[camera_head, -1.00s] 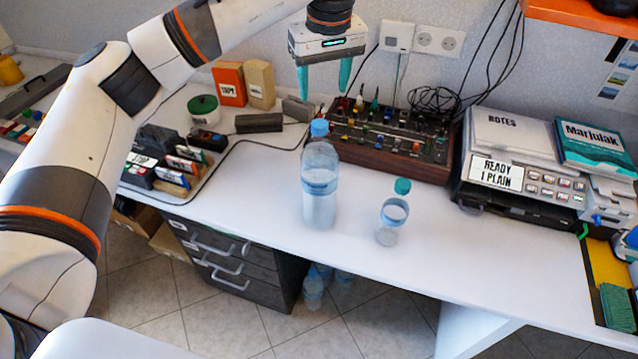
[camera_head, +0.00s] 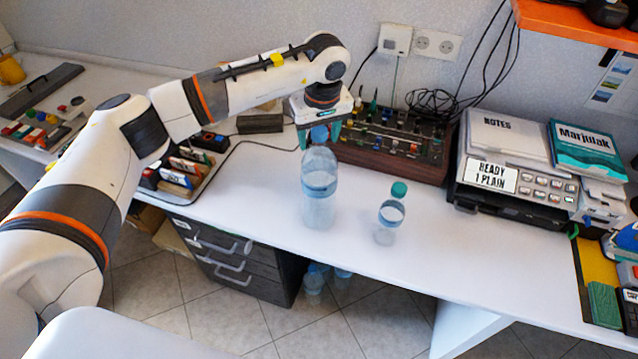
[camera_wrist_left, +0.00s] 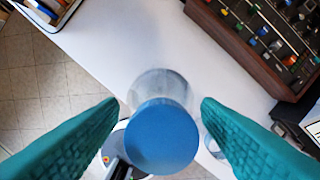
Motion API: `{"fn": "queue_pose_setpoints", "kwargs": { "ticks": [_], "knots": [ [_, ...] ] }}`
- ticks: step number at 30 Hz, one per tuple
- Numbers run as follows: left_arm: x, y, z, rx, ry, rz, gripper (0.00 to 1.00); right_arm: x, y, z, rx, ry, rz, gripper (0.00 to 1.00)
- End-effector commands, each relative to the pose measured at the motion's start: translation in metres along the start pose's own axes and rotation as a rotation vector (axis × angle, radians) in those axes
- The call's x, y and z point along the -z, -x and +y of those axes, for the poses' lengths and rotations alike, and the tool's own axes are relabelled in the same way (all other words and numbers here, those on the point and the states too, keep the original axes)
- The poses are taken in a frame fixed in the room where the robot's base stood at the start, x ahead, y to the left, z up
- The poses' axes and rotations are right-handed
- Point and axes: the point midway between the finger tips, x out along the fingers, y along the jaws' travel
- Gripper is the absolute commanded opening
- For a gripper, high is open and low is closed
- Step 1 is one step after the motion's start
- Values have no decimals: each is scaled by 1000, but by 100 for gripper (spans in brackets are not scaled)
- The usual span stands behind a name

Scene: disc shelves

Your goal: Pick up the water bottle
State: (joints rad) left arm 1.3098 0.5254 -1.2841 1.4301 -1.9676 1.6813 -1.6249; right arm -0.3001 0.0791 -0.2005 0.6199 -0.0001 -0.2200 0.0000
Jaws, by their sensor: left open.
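A large clear water bottle with a blue cap (camera_head: 319,188) stands upright on the white desk. A smaller clear bottle with a green cap (camera_head: 391,214) stands to its right. My left gripper (camera_head: 319,136) is open and points down over the large bottle's cap, with one teal finger on each side of it. In the left wrist view the blue cap (camera_wrist_left: 161,137) lies between the two open fingers, with gaps on both sides. I cannot tell how far the fingertips are below the cap's top. My right gripper is not in view.
A control panel with knobs (camera_head: 390,143) stands behind the bottles. A printer (camera_head: 515,170) is at the right. A rack of small cartons (camera_head: 187,165) is left of the large bottle. The desk's front edge (camera_head: 300,238) is close by.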

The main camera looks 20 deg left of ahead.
Motion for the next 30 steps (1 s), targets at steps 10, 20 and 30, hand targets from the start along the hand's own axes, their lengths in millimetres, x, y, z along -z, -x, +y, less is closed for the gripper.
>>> {"fn": "queue_pose_setpoints", "kwargs": {
  "ticks": [10, 20, 30],
  "knots": [
    [0, 0, 0, 1, -1, 0, 29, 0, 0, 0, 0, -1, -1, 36],
    [0, 0, 0, 1, 0, 0, 0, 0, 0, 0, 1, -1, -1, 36],
    [0, 1, 0, 2, 0, 0, 0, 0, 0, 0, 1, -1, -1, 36]
  ]
}}
